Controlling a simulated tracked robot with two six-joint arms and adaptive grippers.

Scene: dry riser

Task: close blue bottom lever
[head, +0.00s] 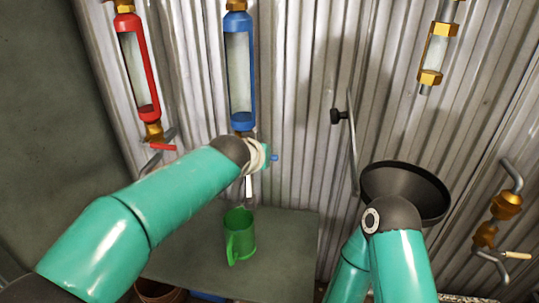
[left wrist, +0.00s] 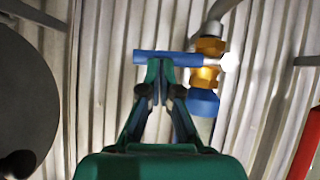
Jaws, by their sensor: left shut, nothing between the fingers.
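The blue bottom lever (left wrist: 165,58) lies crosswise in the left wrist view, running left from the brass valve (left wrist: 207,65). In the head view only its blue end (head: 273,158) shows, past my left wrist. The valve is below the blue-framed sight glass (head: 240,75). My left gripper (left wrist: 160,72) is shut and empty. Its fingertips are right at the lever's near side, just left of the valve; I cannot tell whether they touch it. In the head view my wrist hides most of that gripper and valve. My right gripper is not in view.
A red-framed sight glass (head: 138,65) with a red lever (head: 162,147) hangs to the left. A green mug (head: 240,236) stands on a grey surface (head: 290,230) below. A black bowl-shaped thing (head: 405,190) is at right. Corrugated metal wall stands behind.

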